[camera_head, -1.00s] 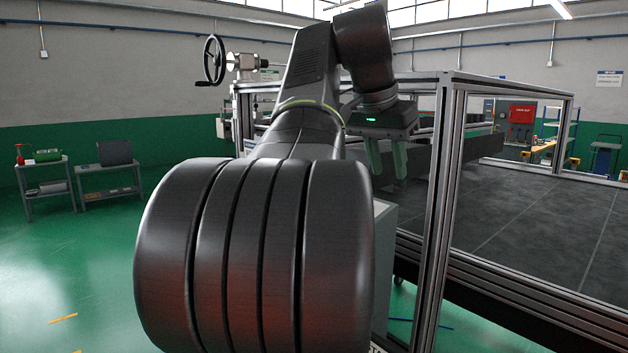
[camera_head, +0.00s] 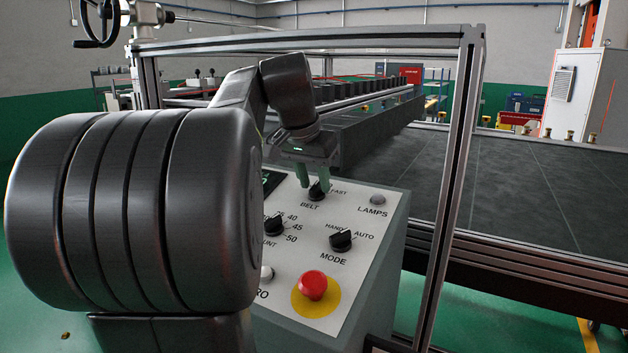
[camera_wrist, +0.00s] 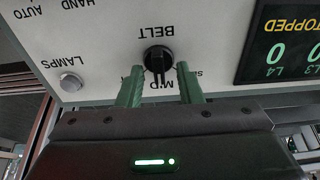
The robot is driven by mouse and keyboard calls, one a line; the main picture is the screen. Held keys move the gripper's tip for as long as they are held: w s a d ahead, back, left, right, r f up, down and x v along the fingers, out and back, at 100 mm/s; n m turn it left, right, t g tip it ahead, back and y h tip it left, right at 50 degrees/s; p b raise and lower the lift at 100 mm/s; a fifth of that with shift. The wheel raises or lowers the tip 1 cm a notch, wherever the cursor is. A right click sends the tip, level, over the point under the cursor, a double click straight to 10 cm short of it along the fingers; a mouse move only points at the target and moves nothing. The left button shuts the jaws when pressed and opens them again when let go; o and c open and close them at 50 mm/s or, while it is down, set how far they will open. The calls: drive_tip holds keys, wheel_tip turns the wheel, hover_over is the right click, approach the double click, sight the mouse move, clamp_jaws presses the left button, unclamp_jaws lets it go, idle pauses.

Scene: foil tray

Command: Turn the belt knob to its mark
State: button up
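The belt knob (camera_head: 317,194) is a small black knob on the sloped white control panel (camera_head: 366,283), above the printed word BELT. FAST is printed to its right. In the wrist view the knob (camera_wrist: 158,60) appears upside down, its raised bar running roughly toward a partly covered label, perhaps MID. Its exact pointer direction is hard to tell. My gripper (camera_head: 314,184) is at the knob from above, with its two green fingers open. In the wrist view the fingers (camera_wrist: 160,68) stand on either side of the knob, with a visible gap on each side.
A black mode knob (camera_head: 341,240), another black knob (camera_head: 274,226), a grey lamps button (camera_head: 377,199) and a red emergency button (camera_head: 313,285) sit on the same panel. A screen (camera_wrist: 281,45) reads STOPPED. An aluminium frame post (camera_head: 459,180) stands right of the panel.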

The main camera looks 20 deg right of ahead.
drive_tip(key=shift+d+f, duration=0.15)
drive_tip(key=shift+f, duration=0.1)
clamp_jaws()
drive_tip(key=m+p, duration=0.1)
drive_tip(key=m, duration=0.3)
drive_tip(key=shift+r+m, duration=0.1)
drive_tip(key=shift+m, duration=0.2)
drive_tip(key=m, duration=0.5)
drive_tip(key=shift+g+p, duration=0.4)
drive_tip(key=shift+m, duration=0.4)
